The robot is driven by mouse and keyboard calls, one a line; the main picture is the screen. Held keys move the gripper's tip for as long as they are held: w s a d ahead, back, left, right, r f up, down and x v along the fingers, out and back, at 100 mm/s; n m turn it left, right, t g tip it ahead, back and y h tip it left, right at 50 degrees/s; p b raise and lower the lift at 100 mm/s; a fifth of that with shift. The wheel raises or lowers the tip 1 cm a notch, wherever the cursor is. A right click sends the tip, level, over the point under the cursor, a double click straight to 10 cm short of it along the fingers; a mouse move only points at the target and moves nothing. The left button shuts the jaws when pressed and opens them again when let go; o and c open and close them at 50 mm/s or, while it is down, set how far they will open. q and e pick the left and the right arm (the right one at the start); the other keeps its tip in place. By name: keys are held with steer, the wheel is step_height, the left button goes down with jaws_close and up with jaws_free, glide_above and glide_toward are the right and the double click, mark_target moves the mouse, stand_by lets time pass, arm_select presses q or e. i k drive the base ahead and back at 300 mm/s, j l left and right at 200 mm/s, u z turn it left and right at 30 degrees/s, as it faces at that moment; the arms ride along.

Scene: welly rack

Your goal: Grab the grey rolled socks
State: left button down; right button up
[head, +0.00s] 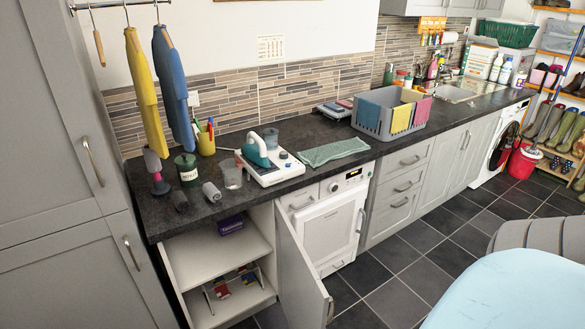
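A small light grey roll (211,192), which looks like the grey rolled socks, lies on the dark worktop near its front edge, at the left end. A darker charcoal roll (179,201) lies just left of it. A clear cup (232,176) stands close to its right, and a dark green tin (187,169) stands behind, to the left. Neither of my grippers is in view.
A cupboard door (304,270) stands open below the socks. A white appliance with a teal part (270,160) sits right of the cup. Yellow (143,90) and blue (173,95) garments hang above. A pale blue rounded surface (515,290) fills the lower right.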

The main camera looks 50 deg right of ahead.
mark_target(213, 193)
steer(key=l, duration=1.55)
steer(key=k+l, duration=0.1)
steer(key=l, duration=1.45)
steer(key=k+j+u, duration=0.1)
steer(key=k+u, duration=0.25)
steer(key=k, duration=0.3)
steer(key=i+j+u, duration=0.1)
steer(key=u, duration=0.35)
steer(key=i+j+u, duration=0.1)
steer(key=u, duration=0.3)
steer(key=i+j+u, duration=0.1)
steer(key=u, duration=0.35)
steer(key=i+z, duration=0.1)
steer(key=i, duration=0.45)
steer(key=i+j+z, duration=0.1)
steer(key=i, duration=0.4)
steer(key=i+j, duration=0.25)
steer(key=i, duration=0.25)
steer(key=l+z, duration=0.05)
